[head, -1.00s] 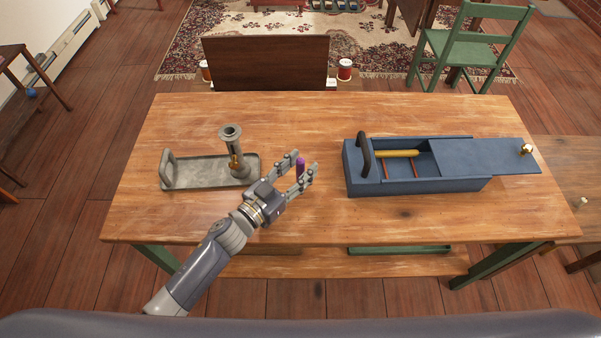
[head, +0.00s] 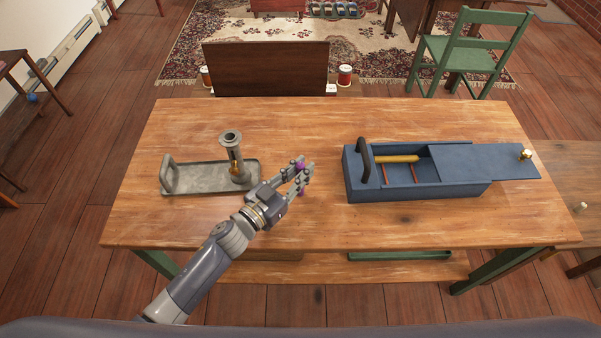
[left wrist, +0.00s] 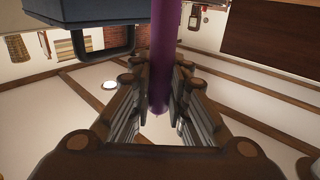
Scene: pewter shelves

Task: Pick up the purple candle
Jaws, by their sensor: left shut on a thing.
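The purple candle (head: 300,166) stands between the fingers of my left gripper (head: 297,179), which is shut on it, over the front middle of the wooden table. In the left wrist view the candle (left wrist: 161,60) runs between the two fingers (left wrist: 160,100). The fingers hide part of the candle in the head view, and I cannot tell whether its base touches the table. My right gripper is not in view.
A grey tray (head: 205,180) with a pewter candlestick (head: 232,155) is left of my gripper. A blue box (head: 465,186) with a partly slid lid and a yellow candle (head: 397,159) is to the right. The table (head: 330,228) is clear in front.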

